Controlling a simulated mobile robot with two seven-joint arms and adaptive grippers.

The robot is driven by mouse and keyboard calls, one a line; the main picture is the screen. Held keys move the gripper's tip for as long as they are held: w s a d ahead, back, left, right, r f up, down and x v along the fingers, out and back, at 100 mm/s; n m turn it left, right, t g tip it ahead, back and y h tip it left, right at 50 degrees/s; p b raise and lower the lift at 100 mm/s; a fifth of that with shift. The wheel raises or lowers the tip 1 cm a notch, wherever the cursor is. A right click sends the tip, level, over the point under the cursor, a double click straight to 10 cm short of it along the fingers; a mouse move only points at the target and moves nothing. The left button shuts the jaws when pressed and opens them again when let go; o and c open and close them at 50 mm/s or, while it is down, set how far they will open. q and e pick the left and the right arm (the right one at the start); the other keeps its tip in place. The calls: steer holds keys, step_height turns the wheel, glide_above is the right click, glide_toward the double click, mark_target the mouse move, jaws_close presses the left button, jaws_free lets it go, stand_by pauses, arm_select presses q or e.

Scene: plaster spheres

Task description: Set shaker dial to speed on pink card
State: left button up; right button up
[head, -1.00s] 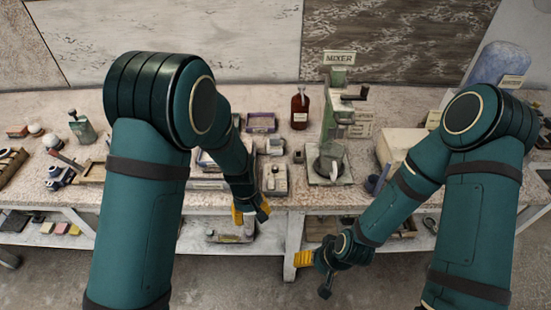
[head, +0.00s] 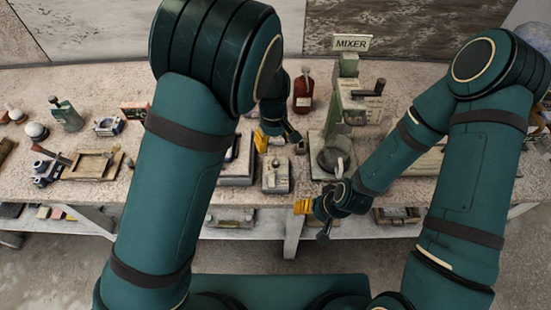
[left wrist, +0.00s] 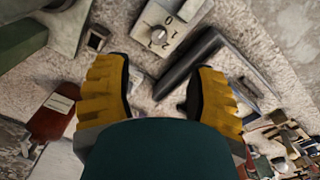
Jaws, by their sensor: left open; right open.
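A pale box with a round dial and numerals (left wrist: 158,36) lies just beyond my left gripper's fingertips in the left wrist view; I take it as the shaker's dial. In the head view a small grey box with a knob (head: 276,176) sits at the bench's front, just below my left gripper (head: 268,138). My left gripper is open and empty, its yellow-backed fingers (left wrist: 160,92) spread apart above the bench. My right gripper (head: 306,207) is at the bench's front edge, with no object visible in it. A small pink piece (head: 57,214) lies on the lower shelf at left; I cannot tell whether it is the card.
A green mixer (head: 349,104) stands right of my left gripper, under a MIXER sign (head: 351,43). A red-brown bottle (head: 303,91) stands behind the gripper. A wooden tray (head: 92,165) lies at left.

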mark_target(276, 161)
arm_select(q)
steer(key=f, duration=1)
steer(key=shift+w+d+f+b, duration=0.15)
steer(key=shift+w+f+b, duration=0.05)
steer(key=shift+f+b, duration=0.2)
jaws_close()
